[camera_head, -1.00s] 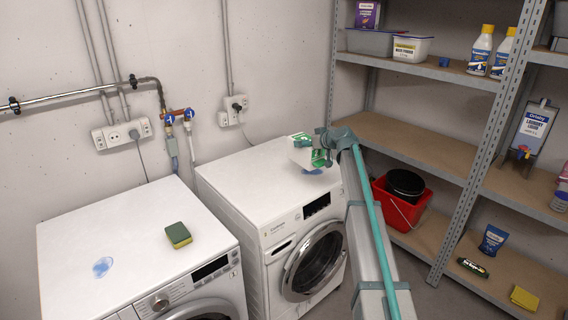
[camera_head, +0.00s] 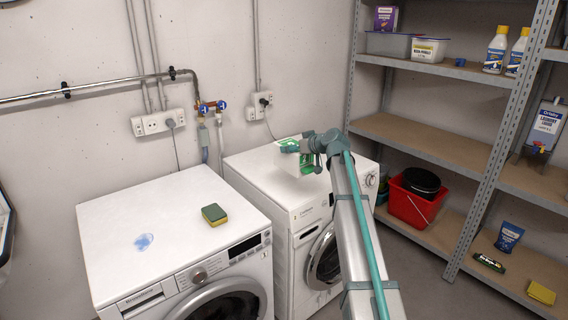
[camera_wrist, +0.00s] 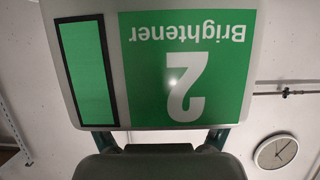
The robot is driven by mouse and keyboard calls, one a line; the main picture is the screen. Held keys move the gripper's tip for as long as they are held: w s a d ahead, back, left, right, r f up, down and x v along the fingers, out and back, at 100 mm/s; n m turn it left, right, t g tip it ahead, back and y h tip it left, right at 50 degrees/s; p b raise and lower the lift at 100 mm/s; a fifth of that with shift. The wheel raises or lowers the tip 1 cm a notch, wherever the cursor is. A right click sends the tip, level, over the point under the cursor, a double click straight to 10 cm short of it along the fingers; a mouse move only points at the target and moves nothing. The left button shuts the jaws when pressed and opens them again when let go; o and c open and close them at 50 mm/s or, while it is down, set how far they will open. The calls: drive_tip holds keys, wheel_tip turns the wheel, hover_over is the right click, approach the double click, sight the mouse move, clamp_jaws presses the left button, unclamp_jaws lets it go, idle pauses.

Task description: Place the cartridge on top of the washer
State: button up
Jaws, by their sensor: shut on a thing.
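A white cartridge with a green label reading "Brightener 2" fills most of the wrist view (camera_wrist: 185,70), upside down there. My gripper (camera_wrist: 165,138) is shut on it. In the head view the cartridge (camera_head: 290,160) is above the right white washer (camera_head: 250,165), and my gripper (camera_head: 312,152) is on its right side. I cannot tell whether the cartridge touches the washer's top. The left washer (camera_head: 180,205) carries a green and yellow sponge (camera_head: 214,214) and a blue smear (camera_head: 143,242).
Metal shelving (camera_head: 425,139) stands at the right with bottles, a red bucket (camera_head: 415,203) and boxes. Pipes and sockets (camera_head: 158,122) run along the back wall. The left washer's top is mostly clear.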

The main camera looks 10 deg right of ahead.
drive_tip(key=w+f, duration=0.1)
drive_tip(key=w, duration=0.1)
drive_tip(key=w+p, duration=0.1)
drive_tip(key=w, duration=0.2)
drive_tip(key=w+f, duration=0.1)
drive_tip(key=w, duration=0.1)
drive_tip(key=shift+w+a+f+p, duration=0.1)
drive_tip(key=shift+w+f+p, duration=0.15)
drive_tip(key=shift+f+p, duration=0.05)
drive_tip(key=w+f+p, duration=0.1)
drive_tip(key=f, duration=0.2)
drive_tip(key=w+f+p, duration=0.1)
drive_tip(key=w+f, duration=0.1)
drive_tip(key=f, duration=0.1)
drive_tip(key=w+f+p, duration=0.1)
drive_tip(key=w+f, duration=0.1)
drive_tip(key=f, duration=0.1)
drive_tip(key=shift+w+a+f, duration=0.2)
drive_tip(key=shift+a+f, duration=0.15)
drive_tip(key=shift+f, duration=0.15)
drive_tip(key=o, duration=1.5)
drive_tip(key=shift+o, duration=0.4)
